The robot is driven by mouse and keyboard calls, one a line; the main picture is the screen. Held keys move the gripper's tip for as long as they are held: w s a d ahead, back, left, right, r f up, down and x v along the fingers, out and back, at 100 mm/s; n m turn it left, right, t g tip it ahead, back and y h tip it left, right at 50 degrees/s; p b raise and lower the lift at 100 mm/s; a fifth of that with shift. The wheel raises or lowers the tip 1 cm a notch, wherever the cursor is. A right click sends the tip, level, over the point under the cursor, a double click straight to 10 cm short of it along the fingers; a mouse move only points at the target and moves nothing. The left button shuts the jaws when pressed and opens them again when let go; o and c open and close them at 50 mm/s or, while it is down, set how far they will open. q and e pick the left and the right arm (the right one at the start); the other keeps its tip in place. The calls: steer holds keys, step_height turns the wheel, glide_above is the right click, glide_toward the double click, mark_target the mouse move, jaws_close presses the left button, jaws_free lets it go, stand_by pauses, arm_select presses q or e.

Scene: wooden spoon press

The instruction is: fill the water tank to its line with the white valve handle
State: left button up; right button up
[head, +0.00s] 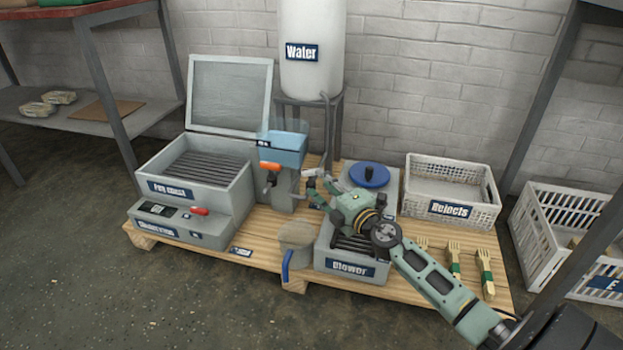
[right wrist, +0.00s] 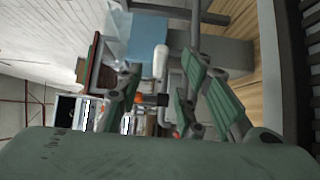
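The white valve handle (head: 314,172) is small and sits on piping to the right of a translucent blue tank (head: 283,150). My right gripper (head: 319,188) is at the handle, above the blower. In the right wrist view, its green-padded fingers (right wrist: 162,82) are spread apart. The white handle (right wrist: 161,60) shows between them, and I cannot tell whether either finger touches it. The blue tank (right wrist: 148,38) is just beyond. A large white cylinder labelled Water (head: 312,75) stands behind on a dark stand. No fill line is readable. My left gripper is not in view.
The grey box with a raised lid (head: 178,168) is at left. The blower (head: 350,266), a blue disc (head: 369,175) and the white Rejects crate (head: 450,190) crowd the right. Green-banded forks (head: 486,272) lie at the front right.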

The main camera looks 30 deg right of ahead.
mark_target(313, 175)
steer(key=shift+w+b, duration=0.45)
steer(key=shift+w, duration=2.05)
jaws_close()
